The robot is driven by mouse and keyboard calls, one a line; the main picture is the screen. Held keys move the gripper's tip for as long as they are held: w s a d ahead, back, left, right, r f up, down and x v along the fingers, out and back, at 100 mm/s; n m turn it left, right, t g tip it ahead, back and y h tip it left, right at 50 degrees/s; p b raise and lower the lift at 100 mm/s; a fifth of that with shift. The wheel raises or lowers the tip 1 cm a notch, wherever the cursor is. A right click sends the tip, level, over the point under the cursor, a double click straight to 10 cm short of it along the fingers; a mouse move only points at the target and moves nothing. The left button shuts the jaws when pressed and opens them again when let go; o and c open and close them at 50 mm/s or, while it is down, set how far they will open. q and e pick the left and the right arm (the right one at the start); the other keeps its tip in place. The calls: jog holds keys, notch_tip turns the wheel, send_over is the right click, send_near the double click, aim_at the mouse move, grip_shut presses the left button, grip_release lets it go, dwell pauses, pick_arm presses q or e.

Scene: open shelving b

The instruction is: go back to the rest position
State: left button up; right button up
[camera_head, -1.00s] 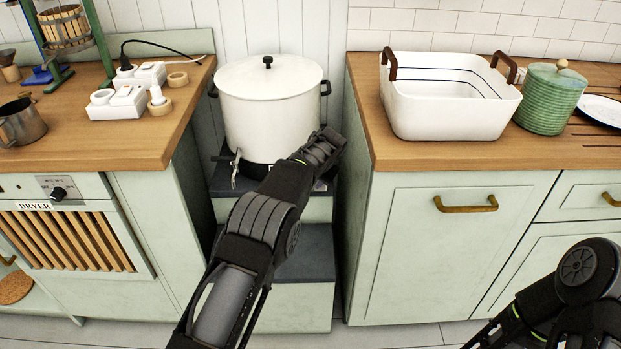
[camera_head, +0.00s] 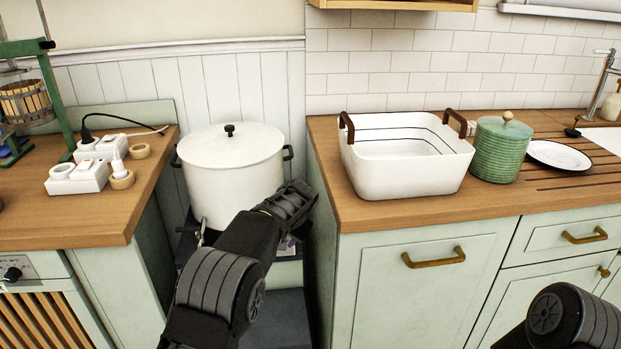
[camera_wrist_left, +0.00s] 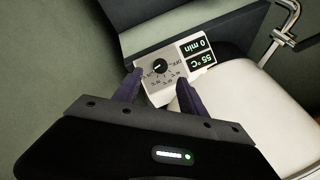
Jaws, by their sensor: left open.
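My left arm (camera_head: 225,285) reaches to the lower right front of a large white lidded pot (camera_head: 235,170) with black handles. Its fingers are hidden behind the wrist in the head view. In the left wrist view my left gripper (camera_wrist_left: 159,82) is open, its two dark fingertips apart on either side of the lower part of a control panel (camera_wrist_left: 152,90). The panel has a black dial and a display reading 55 °C and 0 min. I cannot tell whether the fingers touch it. Part of my right arm (camera_head: 570,318) shows at the lower right; its gripper is out of view.
The pot stands on dark-topped steps between two wooden counters, its metal tap (camera_wrist_left: 285,25) near the panel. The left counter (camera_head: 95,215) holds power strips (camera_head: 78,178) and a press. The right counter (camera_head: 400,212) holds a white basket (camera_head: 405,175), green jar (camera_head: 500,150) and plate (camera_head: 558,155).

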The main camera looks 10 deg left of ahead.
pick_arm(q)
jog(key=s+d+f+n+g+h+p, duration=0.15)
jog(key=s+f+g+h+p, duration=0.35)
jog(key=s+f, duration=1.2)
jog(key=s+d+n+h+p, duration=0.1)
jog(key=s+d+n+p, duration=0.1)
jog(key=s, duration=1.3)
jog(key=s+d+r+n+h+p, duration=0.1)
jog(key=s+d+p, duration=0.3)
jog(key=s, duration=1.2)
jog(key=shift+d+n+h+p, duration=0.3)
jog(key=shift+d+n, duration=0.15)
jog(key=shift+d, duration=0.8)
